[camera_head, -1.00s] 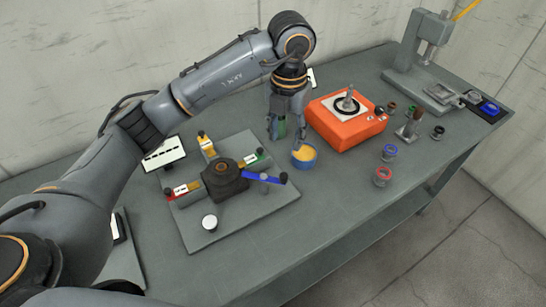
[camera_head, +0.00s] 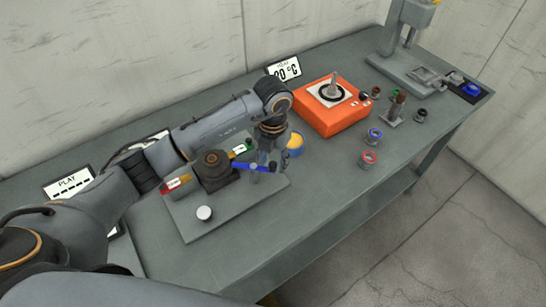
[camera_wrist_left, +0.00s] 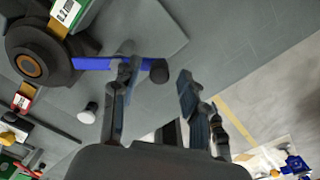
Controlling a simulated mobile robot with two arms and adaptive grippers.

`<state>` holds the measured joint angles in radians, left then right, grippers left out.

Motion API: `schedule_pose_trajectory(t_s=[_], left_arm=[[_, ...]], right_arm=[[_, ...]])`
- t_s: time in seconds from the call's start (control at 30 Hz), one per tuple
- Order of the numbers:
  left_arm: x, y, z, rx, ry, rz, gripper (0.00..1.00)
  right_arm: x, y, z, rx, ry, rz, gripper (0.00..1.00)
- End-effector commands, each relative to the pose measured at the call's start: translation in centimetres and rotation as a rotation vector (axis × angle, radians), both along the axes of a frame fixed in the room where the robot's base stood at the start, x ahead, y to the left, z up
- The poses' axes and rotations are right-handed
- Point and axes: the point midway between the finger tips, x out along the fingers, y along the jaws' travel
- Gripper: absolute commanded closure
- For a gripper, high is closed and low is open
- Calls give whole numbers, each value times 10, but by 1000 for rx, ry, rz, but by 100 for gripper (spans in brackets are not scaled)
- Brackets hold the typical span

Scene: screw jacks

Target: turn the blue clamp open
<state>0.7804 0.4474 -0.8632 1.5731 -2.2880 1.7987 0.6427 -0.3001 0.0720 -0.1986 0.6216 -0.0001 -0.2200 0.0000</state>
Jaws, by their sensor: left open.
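The blue clamp (camera_head: 245,167) is a blue lever with a dark end knob. It reaches right from the dark round hub (camera_head: 213,168) on a grey plate (camera_head: 203,229). My left gripper (camera_head: 263,168) points down at the lever's outer end. In the left wrist view the blue lever (camera_wrist_left: 92,63) runs behind one finger, and its dark knob shows between the two open fingers (camera_wrist_left: 155,71). I cannot tell whether a finger touches it. Red (camera_head: 174,183) and green (camera_head: 241,149) clamps are on the same hub. My right gripper is not in view.
A blue bowl with yellow contents (camera_head: 295,147) stands just behind my left gripper. An orange box (camera_head: 330,118) stands further back. A white-topped cylinder (camera_head: 204,213) stands on the plate.

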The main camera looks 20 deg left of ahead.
Motion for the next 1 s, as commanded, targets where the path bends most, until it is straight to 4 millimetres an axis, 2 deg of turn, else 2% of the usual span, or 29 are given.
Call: schedule_pose_trajectory(t_s=[0.3,0.5,0.53,0.77,1.0], left_arm=[[0,0,-3,-1,-1,-1,56],[0,0,-3,-1,-1,-1,96],[0,0,-3,-1,-1,-1,100],[0,0,-3,0,-1,-8,100],[-4,0,-5,1,-3,-85,100]], right_arm=[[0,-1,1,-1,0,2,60],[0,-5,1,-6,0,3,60],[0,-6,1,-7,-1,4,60],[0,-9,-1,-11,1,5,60],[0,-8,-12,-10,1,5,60]])
